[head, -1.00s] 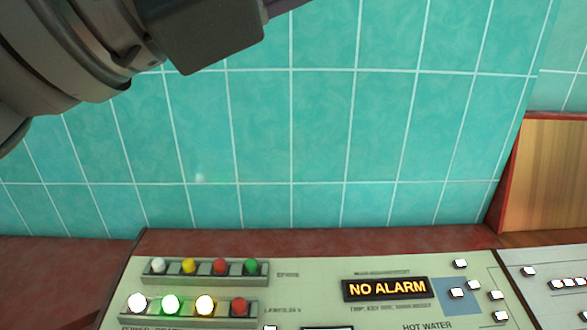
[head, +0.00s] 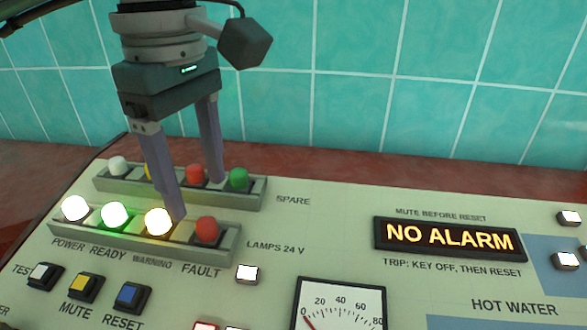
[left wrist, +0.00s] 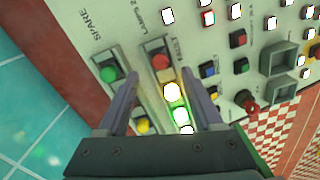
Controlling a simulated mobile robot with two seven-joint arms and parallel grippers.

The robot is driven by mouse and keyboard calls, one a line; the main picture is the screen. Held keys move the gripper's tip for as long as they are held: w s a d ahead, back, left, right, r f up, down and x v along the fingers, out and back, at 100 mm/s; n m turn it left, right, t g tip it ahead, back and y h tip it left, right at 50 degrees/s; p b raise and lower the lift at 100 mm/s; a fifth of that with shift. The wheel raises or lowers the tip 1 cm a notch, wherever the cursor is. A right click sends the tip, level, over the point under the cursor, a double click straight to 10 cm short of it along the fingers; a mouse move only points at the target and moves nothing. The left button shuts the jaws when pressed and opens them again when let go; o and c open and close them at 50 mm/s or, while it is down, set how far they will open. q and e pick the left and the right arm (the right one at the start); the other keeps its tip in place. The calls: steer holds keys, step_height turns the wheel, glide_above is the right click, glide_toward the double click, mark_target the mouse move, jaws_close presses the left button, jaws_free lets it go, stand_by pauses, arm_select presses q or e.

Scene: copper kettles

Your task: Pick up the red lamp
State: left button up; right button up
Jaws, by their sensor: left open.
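There are two red lamps on the console. An unlit red lamp (head: 206,230) ends the front row at FAULT; it also shows in the left wrist view (left wrist: 157,61). Another red lamp (head: 195,174) sits in the rear SPARE row between yellow and green; in the left wrist view I cannot make it out, apparently behind a finger. My left gripper (head: 194,200) points down over the lamp rows, open and empty. One fingertip overlaps the front row between the lit warning lamp and the FAULT lamp; the other is by the rear row. I cannot tell whether they touch.
Close neighbours are the lit warning lamp (head: 158,221), the lit green lamp (head: 115,215) and the green spare lamp (head: 238,178). The NO ALARM display (head: 449,237) and a gauge (head: 340,305) lie to the right. The tiled wall (head: 350,80) rises behind.

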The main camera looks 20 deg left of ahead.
mark_target(205, 221)
arm_select(q)
step_height(205, 221, down, 6)
steer(key=shift+r+p, duration=0.15)
steer(key=shift+p, duration=0.15)
jaws_close()
stand_by(0.4)
